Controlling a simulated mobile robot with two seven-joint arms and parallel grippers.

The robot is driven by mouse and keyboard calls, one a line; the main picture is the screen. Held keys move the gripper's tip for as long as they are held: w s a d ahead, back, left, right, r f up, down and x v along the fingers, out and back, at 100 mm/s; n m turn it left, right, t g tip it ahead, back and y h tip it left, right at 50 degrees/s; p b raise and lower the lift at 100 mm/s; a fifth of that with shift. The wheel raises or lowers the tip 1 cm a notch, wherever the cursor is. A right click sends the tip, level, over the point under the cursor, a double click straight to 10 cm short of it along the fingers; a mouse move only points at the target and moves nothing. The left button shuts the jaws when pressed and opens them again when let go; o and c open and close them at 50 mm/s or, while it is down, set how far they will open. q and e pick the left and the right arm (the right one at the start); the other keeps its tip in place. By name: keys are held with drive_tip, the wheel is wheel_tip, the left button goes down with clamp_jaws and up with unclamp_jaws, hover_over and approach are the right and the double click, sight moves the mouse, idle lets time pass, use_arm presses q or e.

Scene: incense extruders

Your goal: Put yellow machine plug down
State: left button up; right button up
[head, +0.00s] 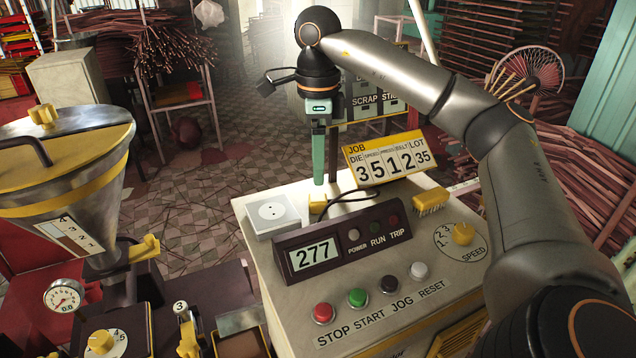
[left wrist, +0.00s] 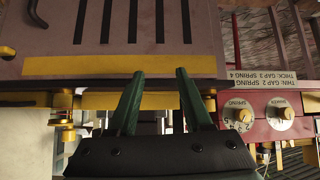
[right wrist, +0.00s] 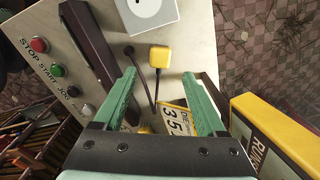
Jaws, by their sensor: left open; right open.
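The yellow machine plug (head: 318,204) lies on the pale console top (head: 420,293), beside the white socket box (head: 272,212). Its dark cord runs toward the yellow job sign. My right gripper (head: 320,182) is open and points down by the plug. In the right wrist view the plug (right wrist: 159,56) sits just past the open green fingertips (right wrist: 159,76), apart from them, with its cord running back between the fingers. The socket box (right wrist: 148,12) shows at the top there, with nothing in it. My left gripper (left wrist: 158,75) is open and empty, away from the console.
A dark display unit (head: 340,240) stands in front of the plug. The job sign (head: 385,158) stands behind, with a yellow comb-like piece (head: 430,201) at right. Coloured buttons line the console front. A metal hopper (head: 75,165) stands at left. The left wrist view shows a slotted plate (left wrist: 120,35).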

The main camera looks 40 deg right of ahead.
wheel_tip(320, 180, up, 5)
drive_tip(key=shift+r+p, duration=0.15)
drive_tip(key=shift+p, duration=0.6)
